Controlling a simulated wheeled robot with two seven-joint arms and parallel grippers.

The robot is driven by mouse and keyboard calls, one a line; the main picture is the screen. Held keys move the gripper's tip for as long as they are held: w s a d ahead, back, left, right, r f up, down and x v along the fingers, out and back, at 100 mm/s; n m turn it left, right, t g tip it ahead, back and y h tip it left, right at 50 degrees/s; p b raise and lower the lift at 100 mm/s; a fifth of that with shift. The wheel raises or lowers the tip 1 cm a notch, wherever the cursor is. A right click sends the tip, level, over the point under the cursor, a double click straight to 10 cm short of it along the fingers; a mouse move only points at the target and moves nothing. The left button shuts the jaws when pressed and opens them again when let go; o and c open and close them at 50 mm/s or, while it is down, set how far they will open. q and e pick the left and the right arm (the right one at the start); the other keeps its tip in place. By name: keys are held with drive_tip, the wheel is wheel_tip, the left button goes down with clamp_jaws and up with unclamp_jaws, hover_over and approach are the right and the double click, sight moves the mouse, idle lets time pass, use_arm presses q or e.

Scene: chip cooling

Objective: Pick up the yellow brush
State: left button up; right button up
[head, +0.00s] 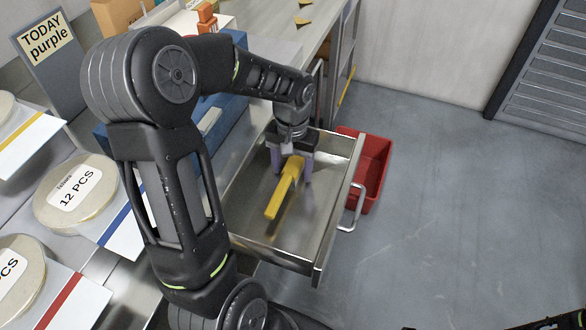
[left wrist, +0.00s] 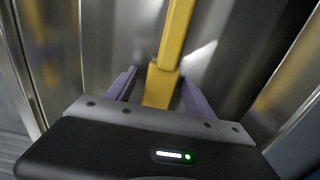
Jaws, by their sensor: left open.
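The yellow brush (head: 284,189) lies in the open metal drawer (head: 270,252), its narrow handle pointing toward the lower left of the head view. My left gripper (head: 291,172) reaches down into the drawer over the brush's wider end. In the left wrist view the brush (left wrist: 173,50) runs between the two purple fingers of the left gripper (left wrist: 158,92). The fingers stand apart on either side of it, with gaps showing, so the gripper is open. The brush's far end is hidden behind the gripper body.
A red bin (head: 374,172) stands on the floor beyond the drawer. Round labelled tubs (head: 77,193) sit on the counter at left, near a "TODAY purple" sign (head: 48,50).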

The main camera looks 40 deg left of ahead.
use_arm(q)
drive_tip(key=shift+f, duration=0.2)
drive_tip(key=shift+c, duration=0.3)
clamp_jaws()
idle(0.6)
